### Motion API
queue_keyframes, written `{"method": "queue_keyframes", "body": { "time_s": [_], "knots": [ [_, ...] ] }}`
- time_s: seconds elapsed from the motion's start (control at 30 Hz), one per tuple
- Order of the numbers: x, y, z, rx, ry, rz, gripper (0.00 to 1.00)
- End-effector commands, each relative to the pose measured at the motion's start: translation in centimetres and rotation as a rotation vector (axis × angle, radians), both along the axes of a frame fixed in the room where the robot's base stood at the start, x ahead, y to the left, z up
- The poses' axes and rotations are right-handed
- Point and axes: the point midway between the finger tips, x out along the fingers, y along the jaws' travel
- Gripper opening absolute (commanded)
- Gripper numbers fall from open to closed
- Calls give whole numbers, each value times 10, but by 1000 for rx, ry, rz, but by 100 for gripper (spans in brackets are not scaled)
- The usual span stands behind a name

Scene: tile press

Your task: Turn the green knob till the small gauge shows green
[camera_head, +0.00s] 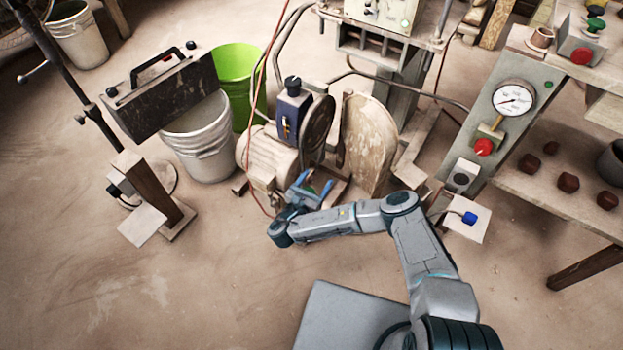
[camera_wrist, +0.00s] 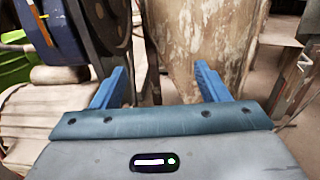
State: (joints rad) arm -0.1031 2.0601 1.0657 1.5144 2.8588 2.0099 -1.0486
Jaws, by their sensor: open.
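My gripper (camera_head: 312,186) is open, with two blue fingers, low in front of the press machinery in the head view. In the wrist view the gripper (camera_wrist: 163,72) has nothing between its fingers; a worn beige panel (camera_wrist: 205,45) stands beyond them. A small green patch (camera_head: 309,190) shows by the fingers in the head view; I cannot tell whether it is the green knob. The wrist view shows no green knob. A blue housing (camera_head: 288,115) has a narrow slot with a yellow mark, also seen in the wrist view (camera_wrist: 42,30). I cannot make out a small gauge with certainty.
A large round gauge (camera_head: 514,98) and a red knob (camera_head: 484,147) are on the right panel. A box (camera_head: 572,38) there carries green and red buttons. A green bucket (camera_head: 238,70) and white bucket (camera_head: 203,150) stand left. The floor at front left is clear.

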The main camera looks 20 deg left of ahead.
Motion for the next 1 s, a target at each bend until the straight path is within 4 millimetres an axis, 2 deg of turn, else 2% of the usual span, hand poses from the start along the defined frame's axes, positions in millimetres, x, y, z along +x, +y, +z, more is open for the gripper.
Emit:
{"method": "queue_keyframes", "body": {
  "time_s": [0.03,0.27,0.6,0.8,1.0],
  "knots": [
    [0,-6,10,-1,1,-1,68],
    [1,-33,26,0,2,-1,68],
    [3,-84,52,2,2,-2,68],
    [3,-99,60,0,2,1,68],
    [4,-102,61,0,1,1,68]
  ]
}}
